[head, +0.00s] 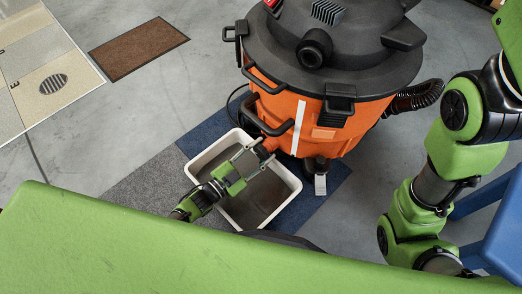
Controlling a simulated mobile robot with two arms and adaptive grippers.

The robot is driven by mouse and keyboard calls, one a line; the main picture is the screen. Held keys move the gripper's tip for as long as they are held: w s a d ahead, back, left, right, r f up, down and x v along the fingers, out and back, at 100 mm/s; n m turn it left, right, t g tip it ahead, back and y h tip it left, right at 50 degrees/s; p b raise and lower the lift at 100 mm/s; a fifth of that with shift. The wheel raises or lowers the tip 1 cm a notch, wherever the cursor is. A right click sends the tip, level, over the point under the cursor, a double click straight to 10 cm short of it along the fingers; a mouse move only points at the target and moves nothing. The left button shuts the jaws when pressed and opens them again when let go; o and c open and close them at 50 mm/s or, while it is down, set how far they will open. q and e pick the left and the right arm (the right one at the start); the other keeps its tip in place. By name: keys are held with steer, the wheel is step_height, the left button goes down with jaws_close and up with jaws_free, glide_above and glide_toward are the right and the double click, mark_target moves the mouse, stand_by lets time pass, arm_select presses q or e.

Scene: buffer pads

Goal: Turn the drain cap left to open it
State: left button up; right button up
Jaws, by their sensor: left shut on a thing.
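An orange shop vacuum (328,118) with a dark grey lid stands upright in the upper middle of the head view. The drain cap is low on its front left side, at the end of my left gripper, and is mostly hidden by the fingers. My left gripper (258,153) reaches up from the lower left over a white bin and is shut on the drain cap. How far the cap is turned cannot be told. My right arm is at the right edge, and its gripper is not in view.
The white bin (285,208), grey inside and apparently empty, stands below the cap on blue and grey mats (148,190). A black hose (415,97) curves at the vacuum's right. A blue object (505,225) is at the right edge. A brown mat (138,49) lies upper left on open floor.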

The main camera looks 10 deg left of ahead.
stand_by(0.4)
arm_select(q)
steer(key=o, duration=1.1)
steer(key=shift+o, duration=0.2)
steer(key=shift+r, duration=4.95)
